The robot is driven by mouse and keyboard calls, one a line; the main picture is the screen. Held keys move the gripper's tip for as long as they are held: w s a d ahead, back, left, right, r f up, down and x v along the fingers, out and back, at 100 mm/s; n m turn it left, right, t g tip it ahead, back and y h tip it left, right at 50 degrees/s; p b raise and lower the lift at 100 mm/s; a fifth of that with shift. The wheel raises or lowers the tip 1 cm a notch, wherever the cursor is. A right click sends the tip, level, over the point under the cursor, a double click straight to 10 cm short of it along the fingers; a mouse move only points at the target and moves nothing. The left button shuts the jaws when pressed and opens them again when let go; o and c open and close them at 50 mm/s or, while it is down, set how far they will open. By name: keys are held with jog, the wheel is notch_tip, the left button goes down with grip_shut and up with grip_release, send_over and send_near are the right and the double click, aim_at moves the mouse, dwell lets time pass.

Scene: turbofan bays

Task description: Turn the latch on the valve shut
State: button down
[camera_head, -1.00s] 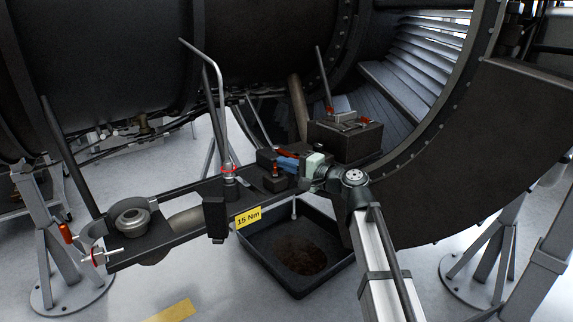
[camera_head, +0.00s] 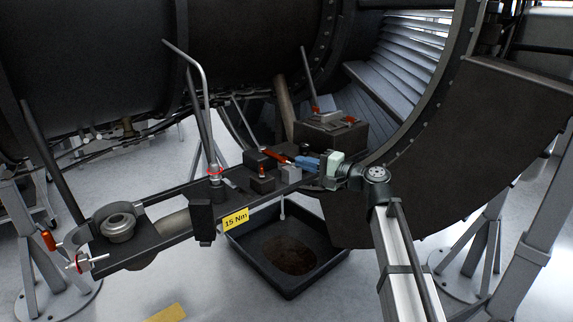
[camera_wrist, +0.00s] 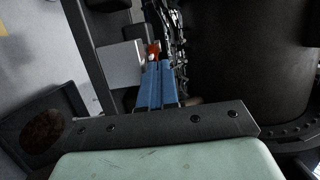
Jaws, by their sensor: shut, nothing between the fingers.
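A red lever (camera_head: 276,156), which looks like the latch, lies nearly flat across a dark block (camera_head: 255,161) on the bench plate; I cannot tell how far it is turned. My gripper (camera_head: 301,162) has a pale green body and blue fingers. The fingers are shut and empty, pointing left, just right of the lever's end. In the wrist view the shut blue fingers (camera_wrist: 158,66) point up the picture. A red part (camera_wrist: 153,49) shows right at their tips. Whether they touch it I cannot tell.
A light grey block (camera_head: 290,174) sits just below the fingers; it also shows in the wrist view (camera_wrist: 119,64). A small red-topped post (camera_head: 262,172) and a tall bent pipe (camera_head: 205,110) stand to the left. A dark box (camera_head: 330,135) with red clips is behind.

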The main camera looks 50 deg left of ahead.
jog(key=w+d, duration=0.1)
jog(key=w, duration=0.1)
jog(key=w+d, duration=0.1)
jog(key=shift+w+d, duration=0.35)
jog(key=shift+w, duration=0.05)
jog(key=c, duration=1.7)
grip_release()
jog(key=shift+w, duration=0.1)
jog(key=shift+c, duration=0.2)
jog(key=shift+o, duration=0.7)
jog(key=shift+s+r, duration=0.2)
jog(key=shift+s, duration=0.05)
jog(key=o, duration=0.4)
jog(key=s+r+m+y, duration=0.1)
jog(key=s+a+r+m+t+y, duration=0.1)
jog(key=s+m, duration=0.1)
jog(key=s+a+r+m+t, duration=0.1)
jog(key=s+r, duration=0.1)
jog(key=shift+y, duration=0.4)
jog(key=s+r+m+t+y, duration=0.1)
jog(key=s+r+m+t, duration=0.2)
jog(key=s+m+t, duration=0.4)
jog(key=m+t+h, duration=0.6)
jog(key=m+h, duration=0.1)
jog(key=m, duration=1)
send_near(262, 171)
jog(key=x, duration=1.3)
jog(key=shift+w+a+r, duration=0.1)
jog(key=shift+a+r, duration=0.1)
jog(key=shift+r, duration=0.15)
